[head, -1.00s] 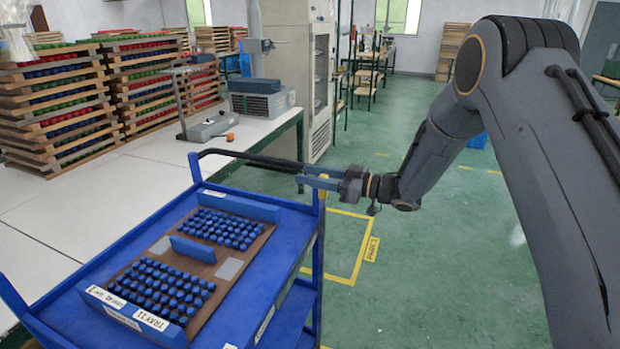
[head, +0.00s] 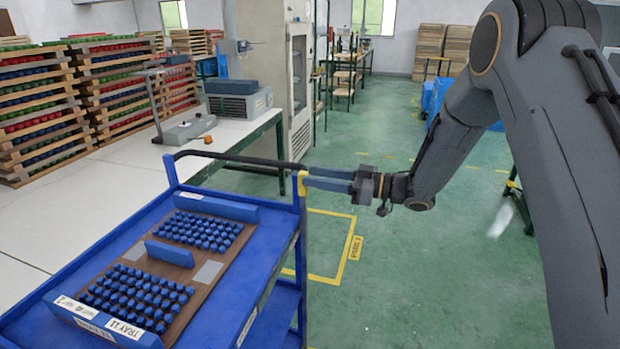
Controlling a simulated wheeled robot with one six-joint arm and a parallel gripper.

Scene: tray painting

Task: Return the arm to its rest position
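My gripper (head: 308,180) is at the middle of the head view, at the end of my grey arm (head: 450,135). Its two blue fingers point left, near the far right corner of the blue cart (head: 262,257). The fingers appear a little apart, with nothing seen between them. From this angle I cannot tell whether they touch the cart's yellow corner piece. The arm reaches in from the right, over the green floor. On the cart lies a brown tray (head: 198,302) with rows of blue knobs and a blue handle block across its middle.
A white table (head: 60,215) stands at the left with stacked wooden trays (head: 30,110) of coloured knobs and a grey device (head: 190,130). A tall cabinet (head: 272,70) stands behind the cart. Green floor (head: 420,270) with yellow markings is clear at the right.

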